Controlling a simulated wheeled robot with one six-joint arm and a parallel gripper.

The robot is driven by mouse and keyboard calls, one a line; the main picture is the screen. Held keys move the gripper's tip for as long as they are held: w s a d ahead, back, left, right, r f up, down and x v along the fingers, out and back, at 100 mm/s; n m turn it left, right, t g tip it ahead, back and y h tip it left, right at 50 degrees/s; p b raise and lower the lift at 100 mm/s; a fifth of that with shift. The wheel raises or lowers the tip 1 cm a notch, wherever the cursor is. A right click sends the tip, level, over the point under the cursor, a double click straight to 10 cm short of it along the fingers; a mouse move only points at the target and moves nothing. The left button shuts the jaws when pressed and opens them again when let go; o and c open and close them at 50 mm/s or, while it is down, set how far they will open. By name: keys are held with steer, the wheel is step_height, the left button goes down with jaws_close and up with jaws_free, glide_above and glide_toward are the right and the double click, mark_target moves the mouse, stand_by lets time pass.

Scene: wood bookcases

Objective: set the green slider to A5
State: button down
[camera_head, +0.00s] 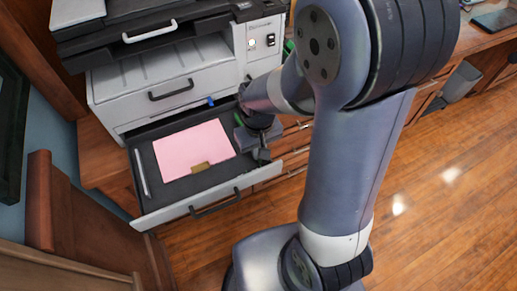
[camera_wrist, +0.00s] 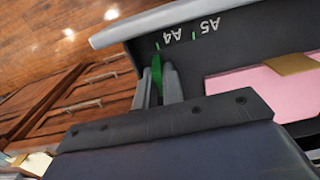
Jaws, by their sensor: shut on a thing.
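The green slider (camera_wrist: 157,70) stands between the two fingers of my gripper (camera_wrist: 158,88) in the wrist view. The fingers are shut on it. The slider is close to the green tick by the A4 label (camera_wrist: 172,36). The A5 label (camera_wrist: 208,27) and its tick lie to the right, toward the paper; both labels appear upside down. In the head view my gripper (camera_head: 260,148) is inside the right part of the open paper drawer (camera_head: 228,192), and the slider cannot be made out clearly there.
Pink paper (camera_head: 193,150) with a brown piece (camera_head: 200,170) on its front edge lies in the drawer. A white bar (camera_head: 141,172) is at the drawer's left. The printer (camera_head: 165,75) rises behind. A blue tab (camera_head: 211,102) shows at the drawer's back. Open wood floor is at right.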

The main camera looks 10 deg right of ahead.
steer(key=shift+s+a, duration=0.25)
steer(key=shift+a, duration=0.85)
steer(key=shift+s+a, duration=0.25)
steer(key=shift+a, duration=0.8)
steer(key=c, duration=1.8)
jaws_free()
step_height(320, 180, up, 11)
steer(key=p, duration=0.1)
steer(key=shift+f, duration=0.1)
